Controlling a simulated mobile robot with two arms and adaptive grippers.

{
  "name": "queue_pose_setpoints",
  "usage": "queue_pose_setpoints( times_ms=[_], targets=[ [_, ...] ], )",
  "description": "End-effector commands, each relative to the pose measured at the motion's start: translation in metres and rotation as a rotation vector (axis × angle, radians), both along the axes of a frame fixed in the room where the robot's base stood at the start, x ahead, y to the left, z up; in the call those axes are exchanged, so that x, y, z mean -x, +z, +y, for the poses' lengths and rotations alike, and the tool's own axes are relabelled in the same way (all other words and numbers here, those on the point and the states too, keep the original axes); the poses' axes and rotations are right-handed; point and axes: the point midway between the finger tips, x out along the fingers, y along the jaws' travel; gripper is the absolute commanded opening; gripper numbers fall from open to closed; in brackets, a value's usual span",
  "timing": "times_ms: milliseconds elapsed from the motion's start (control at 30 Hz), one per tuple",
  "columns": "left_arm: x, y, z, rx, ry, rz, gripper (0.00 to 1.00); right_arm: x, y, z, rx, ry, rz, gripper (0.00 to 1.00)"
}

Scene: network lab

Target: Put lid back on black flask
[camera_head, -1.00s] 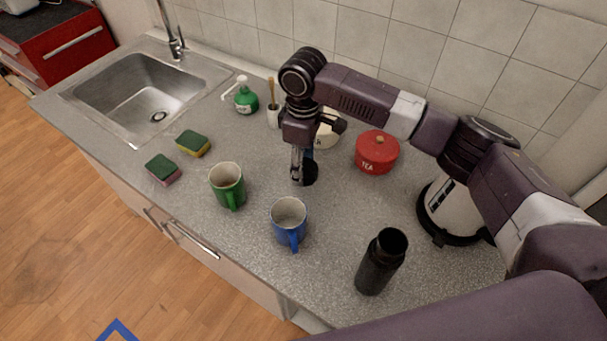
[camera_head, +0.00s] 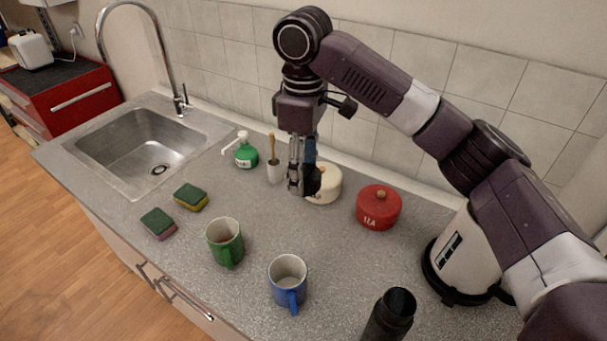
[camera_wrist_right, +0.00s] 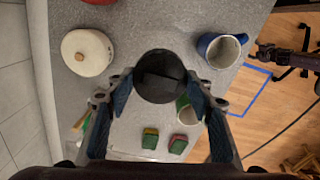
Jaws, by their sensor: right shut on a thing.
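The black flask (camera_head: 390,316) stands upright and open at the front right of the counter, cut off by the bottom edge in the head view. My right gripper (camera_head: 303,186) is shut on the black lid (camera_head: 314,180) at the back of the counter, in front of the cream pot. In the right wrist view, the round dark lid (camera_wrist_right: 160,77) sits between the two fingertips (camera_wrist_right: 160,85) and seems held above the counter. A dark jointed shape at the right of that view looks like my left gripper (camera_wrist_right: 265,55), too small to read.
Two sponges (camera_head: 190,196) (camera_head: 158,223) lie near the sink (camera_head: 148,150). Mid-counter is clear.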

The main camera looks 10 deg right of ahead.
Motion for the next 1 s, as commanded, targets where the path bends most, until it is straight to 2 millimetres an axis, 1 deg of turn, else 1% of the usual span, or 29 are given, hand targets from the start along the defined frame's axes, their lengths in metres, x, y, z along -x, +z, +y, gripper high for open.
queue_pose_setpoints(
  times_ms=[367,467,533,667,767,1000],
  targets=[
    [0.0,-0.001,0.0,0.0,0.0,-0.001,0.61,0.002,-0.003,-0.002,0.001,-0.022,-0.001,0.25],
    [0.0,-0.003,0.0,0.0,0.0,-0.001,0.61,0.008,-0.01,-0.01,0.001,-0.091,-0.002,0.25],
    [0.0,-0.005,0.0,0.0,0.0,-0.001,0.61,0.017,-0.017,-0.017,0.003,-0.167,-0.001,0.25],
    [-0.001,-0.01,0.0,-0.001,0.0,-0.001,0.61,0.041,-0.036,-0.033,0.004,-0.349,-0.001,0.25],
    [-0.001,-0.013,0.0,-0.001,0.0,-0.001,0.61,0.065,-0.051,-0.044,0.004,-0.49,-0.001,0.25],
    [-0.001,-0.019,0.0,0.0,0.0,-0.001,0.61,0.13,-0.083,-0.067,0.004,-0.8,0.0,0.25]
  ],
)
